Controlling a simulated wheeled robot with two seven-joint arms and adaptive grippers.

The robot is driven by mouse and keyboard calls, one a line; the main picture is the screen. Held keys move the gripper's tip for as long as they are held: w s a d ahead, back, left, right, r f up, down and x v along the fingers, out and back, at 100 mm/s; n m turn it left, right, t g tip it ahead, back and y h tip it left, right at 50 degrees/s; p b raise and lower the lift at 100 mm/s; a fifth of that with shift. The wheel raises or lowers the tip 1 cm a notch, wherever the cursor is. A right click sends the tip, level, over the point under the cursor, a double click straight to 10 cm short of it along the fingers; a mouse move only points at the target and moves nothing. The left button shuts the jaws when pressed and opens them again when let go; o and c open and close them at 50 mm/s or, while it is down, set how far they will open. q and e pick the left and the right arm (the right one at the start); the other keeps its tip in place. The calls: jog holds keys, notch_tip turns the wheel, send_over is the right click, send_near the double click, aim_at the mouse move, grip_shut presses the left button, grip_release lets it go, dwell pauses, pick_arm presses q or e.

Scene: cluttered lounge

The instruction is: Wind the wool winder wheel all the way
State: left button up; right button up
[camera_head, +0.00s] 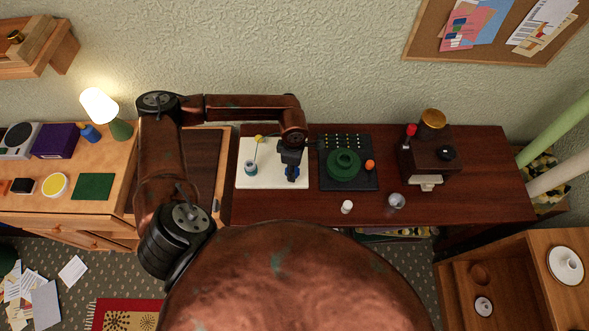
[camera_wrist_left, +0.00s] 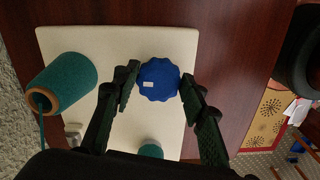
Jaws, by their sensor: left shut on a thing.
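The wool winder is a white board (camera_head: 265,182) on the dark red table, with a blue scalloped wheel (camera_wrist_left: 159,78) on it. A teal wool cone (camera_wrist_left: 68,80) lies to the wheel's left in the left wrist view, and a smaller teal piece (camera_wrist_left: 150,151) shows near the bottom edge. My left gripper (camera_head: 291,172) reaches down over the board's right part. In the left wrist view its fingers (camera_wrist_left: 160,86) are shut on the blue wheel, one on each side. In the head view the gripper hides most of the wheel. My right gripper is out of view.
A black board (camera_head: 329,183) with a green round piece (camera_head: 344,164) and orange ball (camera_head: 369,165) stands close to the right. The table's right end is clear.

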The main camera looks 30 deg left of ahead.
pick_arm(q)
jog(key=shift+m+b, duration=0.85)
jog(key=shift+m, duration=0.85)
jog(key=o, duration=1.2)
jog(key=shift+s, duration=0.1)
jog(key=shift+c, duration=0.2)
jog(key=shift+r, duration=0.1)
notch_tip(320, 180, up, 12)
